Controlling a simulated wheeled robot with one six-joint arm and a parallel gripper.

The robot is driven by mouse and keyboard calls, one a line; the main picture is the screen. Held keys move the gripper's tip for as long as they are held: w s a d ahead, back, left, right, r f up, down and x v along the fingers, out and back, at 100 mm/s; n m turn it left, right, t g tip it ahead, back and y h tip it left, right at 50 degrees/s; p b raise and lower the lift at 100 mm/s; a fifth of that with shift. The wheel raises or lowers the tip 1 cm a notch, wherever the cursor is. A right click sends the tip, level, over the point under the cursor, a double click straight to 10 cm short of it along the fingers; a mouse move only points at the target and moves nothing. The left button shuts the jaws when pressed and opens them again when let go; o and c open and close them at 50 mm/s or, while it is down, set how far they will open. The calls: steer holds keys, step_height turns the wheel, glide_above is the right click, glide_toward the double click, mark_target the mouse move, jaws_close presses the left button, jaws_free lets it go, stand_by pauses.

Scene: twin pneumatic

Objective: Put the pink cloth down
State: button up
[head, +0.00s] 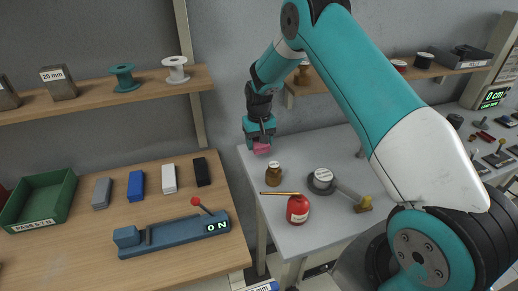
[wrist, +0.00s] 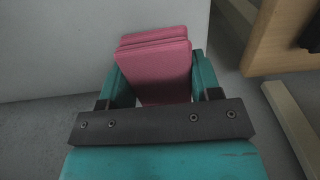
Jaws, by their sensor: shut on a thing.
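The pink cloth (head: 261,149) looks like a folded pad. It hangs under my gripper (head: 260,138), near the back left corner of the grey table (head: 330,228). In the wrist view, the folded pink cloth (wrist: 155,62) sits between the two teal fingers of my gripper (wrist: 156,80), which is shut on it. Its layers show at the far edge. I cannot tell whether the cloth touches the tabletop.
A wooden table (head: 75,255) on the left holds several blocks, a green bin (head: 40,197) and a blue lever device (head: 170,236). A gap separates the tables.

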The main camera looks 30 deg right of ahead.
mark_target(259, 158)
steer(key=shift+f+p, duration=0.45)
steer(key=shift+f, duration=1.75)
steer(key=shift+f, duration=0.25)
steer(key=o, duration=1.1)
steer(key=shift+r, duration=0.1)
